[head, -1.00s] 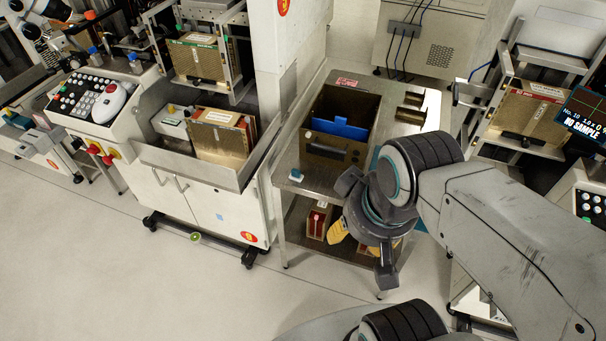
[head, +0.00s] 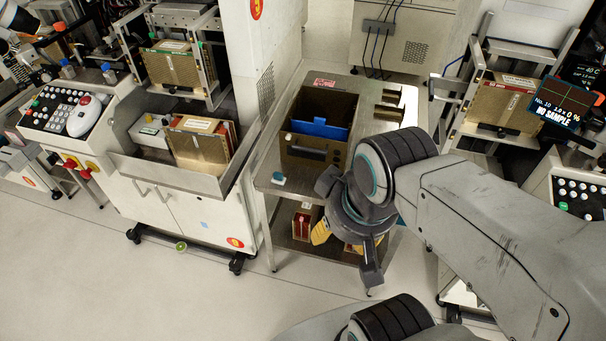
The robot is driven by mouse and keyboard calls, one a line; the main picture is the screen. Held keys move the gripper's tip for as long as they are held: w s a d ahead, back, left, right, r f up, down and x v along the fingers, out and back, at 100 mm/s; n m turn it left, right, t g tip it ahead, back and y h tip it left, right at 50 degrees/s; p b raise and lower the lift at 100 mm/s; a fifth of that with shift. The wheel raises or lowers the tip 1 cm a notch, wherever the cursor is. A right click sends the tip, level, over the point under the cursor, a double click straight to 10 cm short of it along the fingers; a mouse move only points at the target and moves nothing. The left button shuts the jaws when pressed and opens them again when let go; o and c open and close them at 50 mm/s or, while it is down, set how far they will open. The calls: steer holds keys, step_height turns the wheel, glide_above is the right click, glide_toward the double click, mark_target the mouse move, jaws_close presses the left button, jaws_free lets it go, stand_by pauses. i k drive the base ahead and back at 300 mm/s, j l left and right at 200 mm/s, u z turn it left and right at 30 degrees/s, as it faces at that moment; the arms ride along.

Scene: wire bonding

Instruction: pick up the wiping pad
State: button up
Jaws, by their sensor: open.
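A small white-and-teal block (head: 278,179), which looks like the wiping pad, lies on the front left corner of the steel cart's top (head: 262,176). My gripper (head: 348,228) is open, its dark fingers spread apart. In the picture it is to the right of the pad and lower, in front of the cart's front right part. The pad is apart from the fingers and fully visible. I cannot tell the gripper's exact height over the cart.
A dark open box (head: 303,155) with a blue divider (head: 320,128) stands on the cart behind the pad. Red-and-tan magazines (head: 303,222) and a yellow item (head: 320,232) sit on the lower shelf. A white machine (head: 190,212) stands left.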

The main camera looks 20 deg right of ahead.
mark_target(278, 178)
steer(key=i+j+u, duration=0.2)
steer(key=u, duration=0.2)
steer(key=i+u, duration=0.85)
steer(key=i+l+u, duration=0.1)
steer(key=i+u, duration=0.2)
steer(key=u, duration=0.15)
